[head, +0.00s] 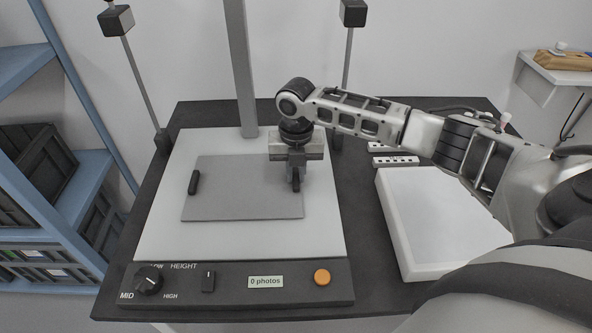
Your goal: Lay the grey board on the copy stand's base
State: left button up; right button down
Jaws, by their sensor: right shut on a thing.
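The grey board (240,195) is a flat dark-grey rectangle lying over, or just above, the pale base of the copy stand (160,235). Any gap between board and base is too small to tell. A black handle (194,182) stands at the board's left side. My right gripper (296,184) points down at the board's right side and is shut on a dark handle there; the wrist hides part of it. The stand's column (240,70) rises behind the board. My left gripper is not in view.
A control panel (230,285) with a knob, an orange button (322,277) and a "0 photos" display runs along the front. A white box or tray (440,215) stands right, with scale bars (395,160) behind it. Lamps on poles flank the stand. Blue shelves (60,175) stand left.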

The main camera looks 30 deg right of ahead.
jog(key=shift+f, duration=0.1)
jog(key=c, duration=1.4)
grip_release()
notch_tip(320, 180, up, 12)
jog(key=shift+p, duration=0.35)
jog(key=shift+s, duration=0.1)
